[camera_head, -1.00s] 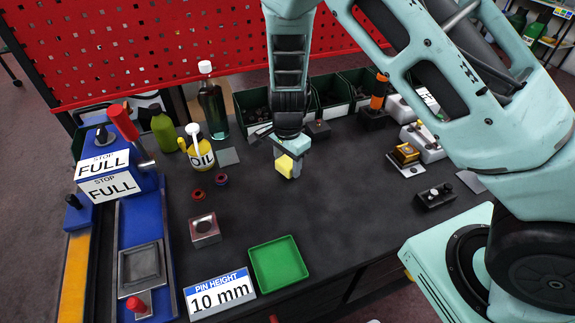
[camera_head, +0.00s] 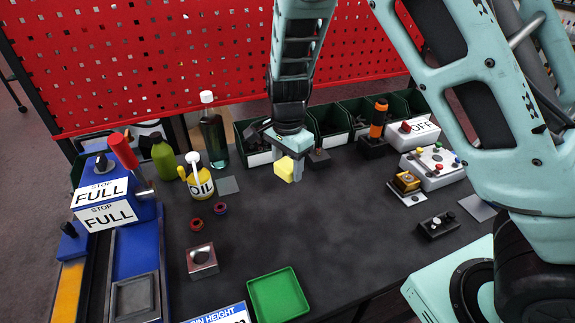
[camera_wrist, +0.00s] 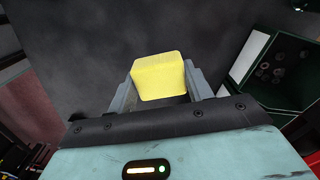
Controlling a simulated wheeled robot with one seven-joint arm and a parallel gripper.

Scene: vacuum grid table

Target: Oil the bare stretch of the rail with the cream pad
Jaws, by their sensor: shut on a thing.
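My gripper (camera_head: 288,172) is shut on a pale yellow block, the cream pad (camera_head: 284,170). It holds the pad above the dark table, in front of the bins at the back. In the wrist view the pad (camera_wrist: 160,78) sits between the two grey fingers of my gripper (camera_wrist: 160,92), with dark surface beyond it. I cannot tell for sure which part is the rail; a blue fixture with long strips (camera_head: 135,245) runs along the left edge, cut off at the bottom. No bare or oiled stretch can be made out.
A yellow oil can (camera_head: 201,188) and a green bottle (camera_head: 163,158) stand at the back left. A green tray (camera_head: 278,296) lies at the front. Green bins (camera_head: 333,125) line the back, and a white box (camera_head: 432,165) with buttons stands right. The table's middle is clear.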

